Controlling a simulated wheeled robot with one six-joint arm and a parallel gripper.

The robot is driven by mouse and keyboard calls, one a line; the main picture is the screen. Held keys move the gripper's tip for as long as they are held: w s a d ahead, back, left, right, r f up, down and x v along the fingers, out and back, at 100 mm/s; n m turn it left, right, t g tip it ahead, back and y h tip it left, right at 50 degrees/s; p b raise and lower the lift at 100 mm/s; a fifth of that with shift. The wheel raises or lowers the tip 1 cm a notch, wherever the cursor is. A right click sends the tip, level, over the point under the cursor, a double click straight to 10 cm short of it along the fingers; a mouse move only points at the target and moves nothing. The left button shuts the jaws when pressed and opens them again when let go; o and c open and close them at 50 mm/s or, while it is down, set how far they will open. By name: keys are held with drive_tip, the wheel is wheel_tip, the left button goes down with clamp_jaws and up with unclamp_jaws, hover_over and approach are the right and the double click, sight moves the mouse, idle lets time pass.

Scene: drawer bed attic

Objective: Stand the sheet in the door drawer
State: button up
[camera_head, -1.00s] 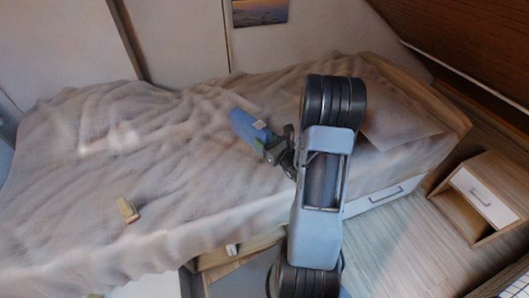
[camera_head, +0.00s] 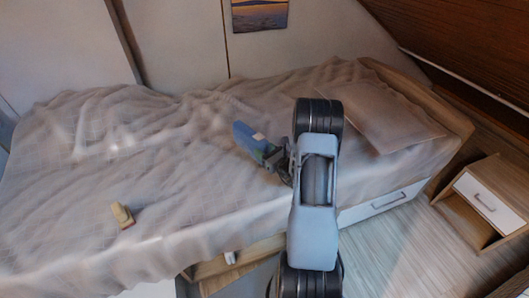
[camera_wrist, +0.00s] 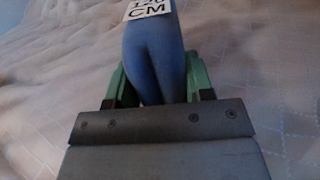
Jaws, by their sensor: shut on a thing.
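The sheet is a blue folded bundle (camera_head: 248,138) with a pale label. In the wrist view the sheet (camera_wrist: 153,50) stands up between the green fingers, and its label reads "120 CM". My gripper (camera_head: 268,157) is shut on its lower end and holds it over the bed. In the wrist view my gripper (camera_wrist: 160,85) has one finger on each side of the sheet. An open wooden drawer (camera_head: 212,268) sticks out under the bed's front, partly hidden by my arm. A white drawer front with a handle (camera_head: 385,203) is closed further right.
The rumpled bed (camera_head: 180,190) fills the middle. A small yellowish block (camera_head: 122,215) lies on it at the left. A pillow (camera_head: 385,115) lies at the right. A nightstand (camera_head: 480,205) stands at the right, with clear floor (camera_head: 400,250) before it.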

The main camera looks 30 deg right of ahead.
drive_tip(key=o, duration=0.7)
drive_tip(key=shift+f, duration=0.15)
drive_tip(key=o, duration=0.4)
drive_tip(key=shift+o, duration=0.2)
